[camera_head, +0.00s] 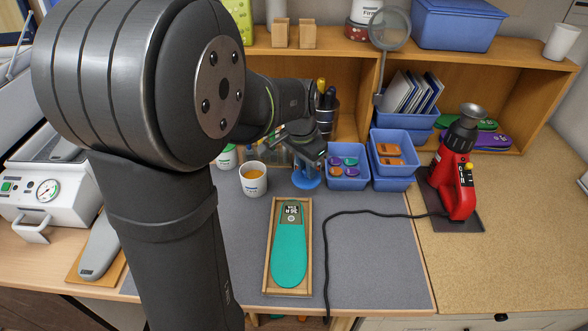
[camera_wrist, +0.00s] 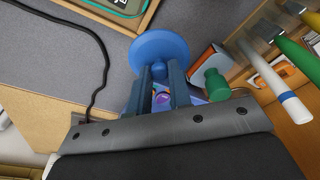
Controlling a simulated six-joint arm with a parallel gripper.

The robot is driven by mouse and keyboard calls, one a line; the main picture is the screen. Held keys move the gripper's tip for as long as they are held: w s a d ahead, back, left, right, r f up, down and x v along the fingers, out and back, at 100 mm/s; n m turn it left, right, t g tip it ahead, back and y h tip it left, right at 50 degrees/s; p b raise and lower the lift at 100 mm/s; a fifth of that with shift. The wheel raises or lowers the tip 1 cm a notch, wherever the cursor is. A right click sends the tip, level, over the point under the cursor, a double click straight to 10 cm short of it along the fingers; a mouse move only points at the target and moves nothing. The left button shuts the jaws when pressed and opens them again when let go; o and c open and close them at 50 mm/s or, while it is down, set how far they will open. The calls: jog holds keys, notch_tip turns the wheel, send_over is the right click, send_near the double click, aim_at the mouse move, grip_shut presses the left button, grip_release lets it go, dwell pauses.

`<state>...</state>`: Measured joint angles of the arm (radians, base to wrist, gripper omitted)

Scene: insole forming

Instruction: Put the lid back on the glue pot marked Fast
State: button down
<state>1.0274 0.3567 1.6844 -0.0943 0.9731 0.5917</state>
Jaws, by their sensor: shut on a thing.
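My gripper (camera_head: 305,157) is shut on the knob of a round blue lid (camera_head: 306,181) over the back of the grey mat. In the wrist view the lid (camera_wrist: 168,47) lies beyond the fingertips (camera_wrist: 158,72), with its knob between them. I cannot tell whether the lid touches the mat. An open white pot (camera_head: 253,187) with orange-yellow contents stands upright to the left of my gripper. Its label is too small to read. Another white pot with green on it (camera_head: 226,160) stands behind it, partly hidden by my arm.
Blue bins (camera_head: 347,181) stand just right of the lid. A teal insole (camera_head: 289,254) lies in a wooden tray in front. A black cable (camera_head: 329,250) crosses the mat. A red hot-air tool (camera_head: 453,178) stands at the right. Wooden shelves (camera_head: 345,70) close off the back.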

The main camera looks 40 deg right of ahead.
jog(key=s+r, duration=0.4)
jog(key=s, duration=0.2)
jog(key=w+a+r+n, duration=0.2)
jog(key=w+a+n, duration=0.15)
jog(key=w, duration=0.55)
jog(key=w+a+r+n, duration=0.1)
jog(key=w+a+n, duration=0.1)
jog(key=w+a, duration=0.45)
jog(key=shift+m+t, duration=0.25)
jog(key=shift+t, duration=0.15)
jog(key=shift+w+d+f, duration=0.25)
jog(key=shift+f, duration=0.7)
jog(key=shift+w+d+f, duration=0.2)
jog(key=shift+w+f, duration=0.1)
jog(key=shift+f, duration=0.7)
jog(key=shift+w+d+f, duration=0.25)
jog(key=shift+f, duration=0.7)
jog(key=shift+f, duration=0.15)
jog(key=c, duration=0.7)
grip_release()
jog(key=shift+c, duration=0.2)
jog(key=shift+r, duration=2.5)
